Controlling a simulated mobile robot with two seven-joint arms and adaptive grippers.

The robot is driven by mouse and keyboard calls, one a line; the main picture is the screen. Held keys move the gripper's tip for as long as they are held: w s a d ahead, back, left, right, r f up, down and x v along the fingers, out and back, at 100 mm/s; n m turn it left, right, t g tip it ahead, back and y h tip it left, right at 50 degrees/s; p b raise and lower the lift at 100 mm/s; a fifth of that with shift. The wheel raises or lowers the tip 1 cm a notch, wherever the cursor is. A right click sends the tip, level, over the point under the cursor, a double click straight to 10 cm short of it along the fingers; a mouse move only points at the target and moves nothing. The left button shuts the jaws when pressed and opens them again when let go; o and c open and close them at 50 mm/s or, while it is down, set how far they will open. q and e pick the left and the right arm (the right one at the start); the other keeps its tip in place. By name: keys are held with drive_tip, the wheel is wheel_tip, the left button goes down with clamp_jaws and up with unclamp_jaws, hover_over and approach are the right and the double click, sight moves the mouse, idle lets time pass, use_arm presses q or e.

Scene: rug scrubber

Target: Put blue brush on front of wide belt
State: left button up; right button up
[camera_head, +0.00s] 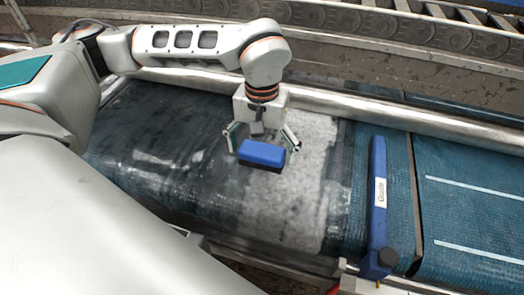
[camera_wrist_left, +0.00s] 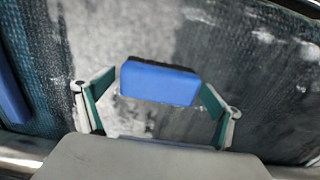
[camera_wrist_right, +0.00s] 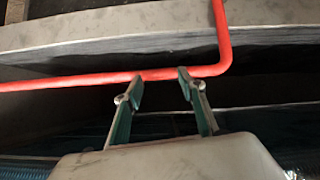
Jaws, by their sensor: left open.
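The blue brush (camera_head: 262,153) has a blue block top and dark bristles below. It is over the border of the dark wet area and the pale grey strip on the wide belt (camera_head: 140,135). My left gripper (camera_head: 262,147) is open above the belt, with one finger at each end of the brush. In the left wrist view the brush (camera_wrist_left: 160,83) appears between the spread fingers, with small gaps at both ends. Whether the brush touches the belt is hard to tell. My right gripper (camera_wrist_right: 159,82) is open and empty, close to a red bar (camera_wrist_right: 90,80).
A blue guide bar (camera_head: 379,195) with a white label stands across the belt on the right. Beyond it lies a blue belt section with white lines (camera_head: 470,215). A metal rail (camera_head: 400,112) runs along the back. The red bar bends upward in the right wrist view.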

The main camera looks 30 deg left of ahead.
sight(262, 149)
use_arm(q)
wheel_tip(262, 149, up, 12)
drive_tip(key=p, duration=0.1)
idle(0.8)
